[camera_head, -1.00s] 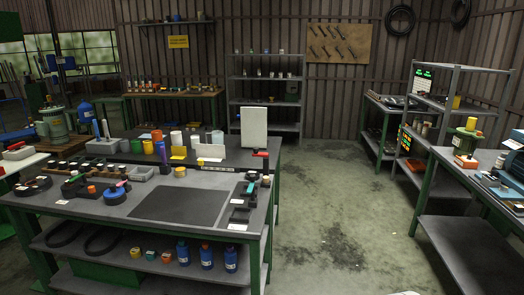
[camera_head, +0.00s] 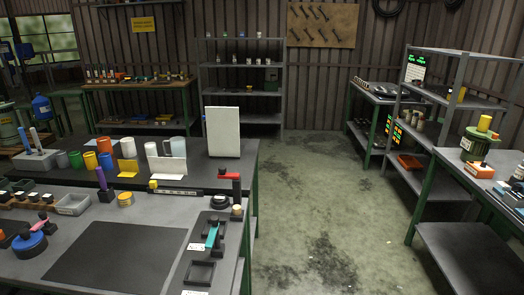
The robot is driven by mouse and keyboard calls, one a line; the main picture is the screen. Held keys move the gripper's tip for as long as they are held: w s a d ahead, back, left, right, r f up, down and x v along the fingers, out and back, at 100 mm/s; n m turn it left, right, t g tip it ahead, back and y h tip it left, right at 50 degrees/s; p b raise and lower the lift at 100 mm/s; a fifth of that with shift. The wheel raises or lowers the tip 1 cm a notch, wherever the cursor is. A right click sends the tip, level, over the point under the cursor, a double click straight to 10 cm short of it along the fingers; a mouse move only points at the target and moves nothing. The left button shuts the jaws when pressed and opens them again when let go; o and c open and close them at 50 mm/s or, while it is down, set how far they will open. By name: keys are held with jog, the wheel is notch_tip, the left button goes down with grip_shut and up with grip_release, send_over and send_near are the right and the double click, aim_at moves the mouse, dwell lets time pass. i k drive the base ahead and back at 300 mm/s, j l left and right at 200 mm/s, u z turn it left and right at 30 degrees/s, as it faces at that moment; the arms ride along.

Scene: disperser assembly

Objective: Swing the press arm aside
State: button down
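No part is marked as the press arm, and I cannot tell for certain which it is. On the workbench (camera_head: 170,212), a short red bar (camera_head: 229,176) sits on top of a dark upright post near the right edge. A teal bar (camera_head: 212,234) lies in a dark fixture just in front of it. At the left, a blue round base (camera_head: 29,245) carries a dark block with a pink bar (camera_head: 45,224) across it. My gripper is not in view.
A dark mat (camera_head: 125,258) covers the bench middle. A white panel (camera_head: 222,132) stands on the bench behind, with several cups left of it. Open floor (camera_head: 320,215) runs right of the bench. A right-hand table (camera_head: 455,165) holds a green machine (camera_head: 478,146).

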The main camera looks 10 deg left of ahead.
aim_at(222, 175)
jog(key=i, duration=0.75)
jog(key=i+l+u, duration=0.1)
jog(key=i, duration=0.6)
jog(key=i+l+u, duration=0.1)
jog(key=i+u, duration=0.15)
jog(key=i+l+u, duration=0.25)
jog(key=i, duration=0.25)
